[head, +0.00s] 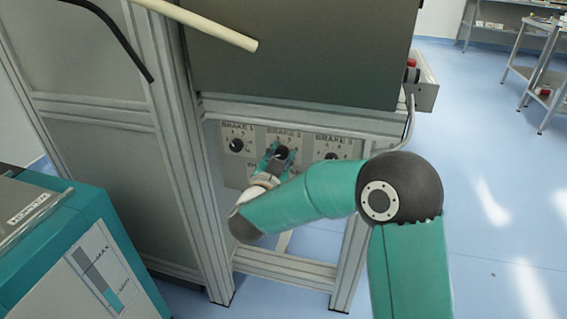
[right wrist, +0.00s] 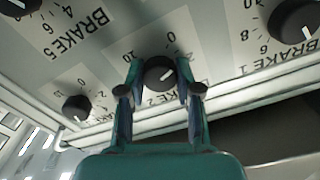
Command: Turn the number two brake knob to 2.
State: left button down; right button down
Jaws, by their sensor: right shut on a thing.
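The number two brake knob (right wrist: 157,72) is a round black dial with a pale pointer line, and it sits between my fingertips. A "0" and a "10" show beside it; fingers hide much of its scale. The pointer slants to the right in the right wrist view, but I cannot tell which number it meets. In the head view the same knob (head: 282,151) is under the BRAKE 2 label. My right gripper (right wrist: 158,85) is shut on this knob; in the head view the gripper (head: 274,156) reaches it from below. My left gripper is not in view.
The BRAKE 1 knob (head: 236,145) is to the left and the BRAKE 3 knob (head: 331,157) to the right, close by. Metal frame posts (head: 192,170) flank the panel. A box with a red button (head: 411,63) is at upper right. Open floor lies right.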

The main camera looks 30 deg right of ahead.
jog(key=m+b, duration=0.1)
jog(key=f+m+b, duration=0.1)
jog(key=m+b, duration=0.1)
jog(key=shift+a, duration=0.2)
jog(key=shift+r+m+b, duration=0.15)
jog(key=shift+m+b, duration=1.05)
jog(key=shift+m, duration=0.2)
jog(key=c, duration=1.1)
grip_release()
jog(key=o, duration=0.3)
jog(key=shift+s+r, duration=0.1)
jog(key=shift+r, duration=0.05)
jog(key=shift+d+r, duration=0.1)
